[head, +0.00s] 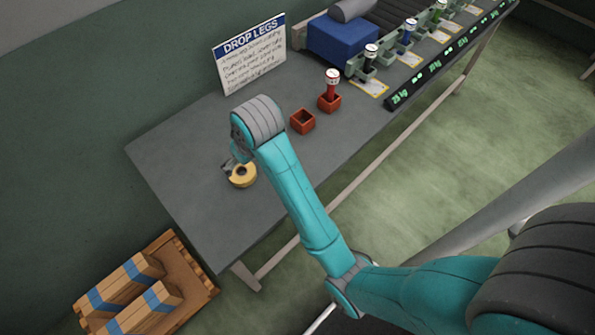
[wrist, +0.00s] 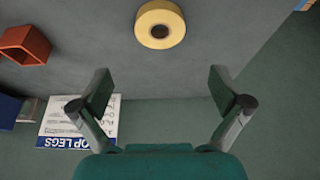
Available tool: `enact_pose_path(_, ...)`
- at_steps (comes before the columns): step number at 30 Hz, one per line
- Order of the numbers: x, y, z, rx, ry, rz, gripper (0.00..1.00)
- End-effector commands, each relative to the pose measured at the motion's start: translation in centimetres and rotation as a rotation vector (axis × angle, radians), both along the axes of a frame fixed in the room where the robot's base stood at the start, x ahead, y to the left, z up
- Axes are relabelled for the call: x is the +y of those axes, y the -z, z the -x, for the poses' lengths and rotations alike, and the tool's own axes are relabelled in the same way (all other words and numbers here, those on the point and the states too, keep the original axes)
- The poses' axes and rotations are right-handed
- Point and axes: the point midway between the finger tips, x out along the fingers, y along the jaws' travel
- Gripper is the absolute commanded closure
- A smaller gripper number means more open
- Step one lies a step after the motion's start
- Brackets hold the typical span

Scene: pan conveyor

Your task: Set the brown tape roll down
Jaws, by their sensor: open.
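The tape roll (head: 243,182) is a yellow-tan ring with a brown core. It lies flat on the grey table near the table's left part. In the wrist view the tape roll (wrist: 143,24) shows whole at the top, beyond the fingertips. My gripper (wrist: 161,88) is open with its two fingers wide apart and nothing between them. In the head view my gripper (head: 232,168) is beside the roll and partly hidden by my wrist; whether it touches the roll cannot be told there.
An empty red-orange holder (head: 303,122) and another with a red-capped tool (head: 331,88) stand right of the roll. A "DROP LEGS" sign (head: 248,57) stands at the back. A blue block (head: 343,40) and conveyor lie farther right. The grey table (head: 185,135) is bare at left.

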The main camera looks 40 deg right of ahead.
Motion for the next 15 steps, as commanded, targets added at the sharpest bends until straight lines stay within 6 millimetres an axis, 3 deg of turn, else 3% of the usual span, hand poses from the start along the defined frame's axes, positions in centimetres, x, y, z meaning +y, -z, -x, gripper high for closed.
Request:
enact_pose_path(8,0.1,1.1,0.5,-0.013,0.0,0.0,0.0)
enact_pose_path(15,0.7,6.4,3.6,-0.12,0.004,0.002,0.0)
